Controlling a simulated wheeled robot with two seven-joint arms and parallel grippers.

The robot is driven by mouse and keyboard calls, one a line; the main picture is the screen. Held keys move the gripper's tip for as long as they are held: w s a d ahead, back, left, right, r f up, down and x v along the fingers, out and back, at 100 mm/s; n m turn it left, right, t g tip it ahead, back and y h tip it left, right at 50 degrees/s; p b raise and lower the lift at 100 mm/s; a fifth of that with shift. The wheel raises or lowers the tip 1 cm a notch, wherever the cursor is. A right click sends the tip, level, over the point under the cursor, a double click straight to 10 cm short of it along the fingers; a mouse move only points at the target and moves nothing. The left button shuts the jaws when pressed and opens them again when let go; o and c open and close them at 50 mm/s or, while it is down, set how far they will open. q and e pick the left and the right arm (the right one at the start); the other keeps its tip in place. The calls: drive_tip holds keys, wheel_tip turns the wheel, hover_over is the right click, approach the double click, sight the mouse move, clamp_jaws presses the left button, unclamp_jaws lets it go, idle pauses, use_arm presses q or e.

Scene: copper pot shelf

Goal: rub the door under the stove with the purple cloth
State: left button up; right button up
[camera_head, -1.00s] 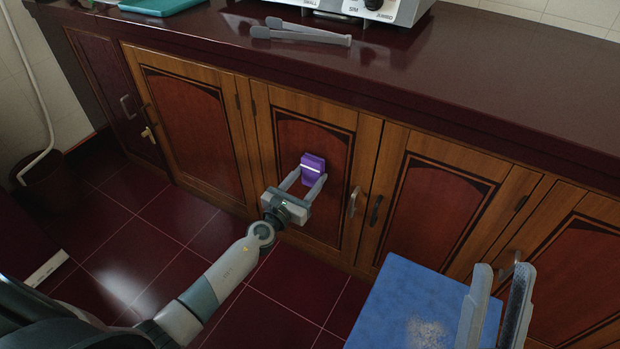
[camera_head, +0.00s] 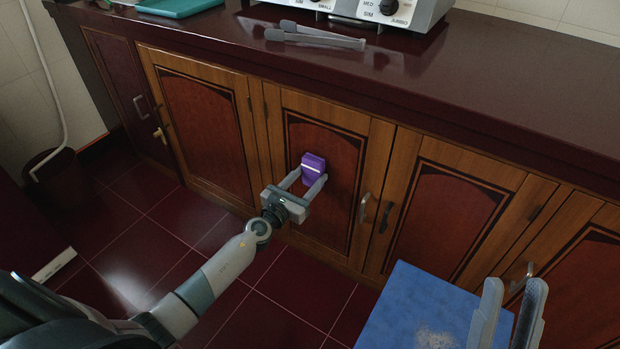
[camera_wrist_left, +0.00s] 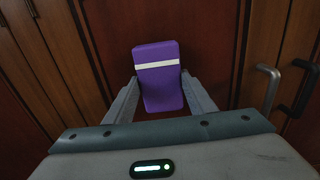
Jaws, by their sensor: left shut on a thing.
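The purple cloth (camera_head: 313,165), a small block-shaped pad with a white stripe, is between the fingers of my left gripper (camera_head: 311,178), which is shut on it. The cloth also shows in the left wrist view (camera_wrist_left: 159,85), upright in front of the red panel. The door under the stove (camera_head: 342,155) has a dark red panel in a wooden frame. The cloth is at the left part of this panel, at mid height; whether it touches the surface I cannot tell. My right gripper (camera_head: 511,300) is open and empty at the lower right.
The stove (camera_head: 400,14) stands on the dark counter (camera_head: 480,75), with grey tongs (camera_head: 315,36) in front of it. A metal handle (camera_head: 364,208) sticks out at the door's right edge. A blue surface (camera_head: 415,310) is at the lower right. A bin (camera_head: 55,175) stands at the left.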

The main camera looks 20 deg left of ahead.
use_arm(q)
drive_tip(key=shift+w+a+r, duration=0.15)
drive_tip(key=shift+a+r, duration=0.05)
drive_tip(key=shift+a, duration=0.1)
drive_tip(key=shift+w+a+b, duration=0.15)
drive_tip(key=shift+a+b, duration=0.55)
drive_tip(key=shift+a, duration=0.95)
drive_tip(key=shift+f, duration=0.1)
drive_tip(key=s, duration=0.6)
drive_tip(key=shift+a, duration=0.35)
drive_tip(key=shift+s, duration=0.15)
drive_tip(key=shift+s+a, duration=0.2)
drive_tip(key=shift+s, duration=1.2)
